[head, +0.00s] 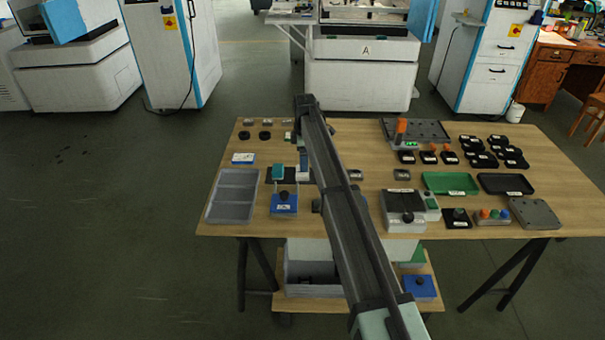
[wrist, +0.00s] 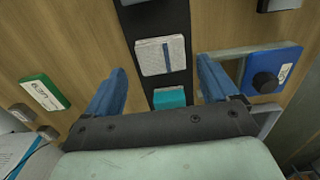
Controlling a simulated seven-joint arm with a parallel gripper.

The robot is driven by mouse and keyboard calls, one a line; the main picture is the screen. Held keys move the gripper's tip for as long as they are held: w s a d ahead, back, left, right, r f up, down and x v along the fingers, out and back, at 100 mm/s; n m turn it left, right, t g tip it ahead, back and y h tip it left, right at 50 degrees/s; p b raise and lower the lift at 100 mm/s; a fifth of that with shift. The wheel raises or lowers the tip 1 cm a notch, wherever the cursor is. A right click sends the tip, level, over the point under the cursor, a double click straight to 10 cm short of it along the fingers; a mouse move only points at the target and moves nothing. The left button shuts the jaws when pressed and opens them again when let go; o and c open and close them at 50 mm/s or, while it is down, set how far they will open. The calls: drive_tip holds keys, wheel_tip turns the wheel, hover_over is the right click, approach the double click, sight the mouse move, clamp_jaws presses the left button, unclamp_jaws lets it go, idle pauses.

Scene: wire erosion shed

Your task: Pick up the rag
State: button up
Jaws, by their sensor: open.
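The rag is most likely the folded pale grey piece with a blue-grey stripe (wrist: 162,56). It lies on a dark strip (wrist: 150,21) on the wooden table in the wrist view. My gripper (wrist: 160,66) is open above it, with one blue finger to each side. The fingers do not appear to touch it, and nothing is held. A teal block (wrist: 169,97) lies on the same strip, closer to my palm. In the head view my arm reaches over the table and partly covers this spot.
A blue box with a black knob (wrist: 266,82) stands close beside the right finger; it also shows in the head view (head: 284,208). A green labelled piece (wrist: 43,93) is at the left. A grey tray (head: 232,196) and green tray (head: 450,182) stand on the table (head: 335,222).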

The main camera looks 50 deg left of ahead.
drive_tip(key=shift+s+a+f, duration=0.1)
drive_tip(key=shift+s+f, duration=0.05)
drive_tip(key=shift+f, duration=1.1)
drive_tip(key=shift+s+a+f, duration=0.1)
drive_tip(key=shift+f, duration=1.15)
drive_tip(key=c, duration=0.8)
drive_tip(key=shift+r, duration=0.15)
wheel_tip(320, 180, up, 10)
drive_tip(key=shift+f, duration=0.1)
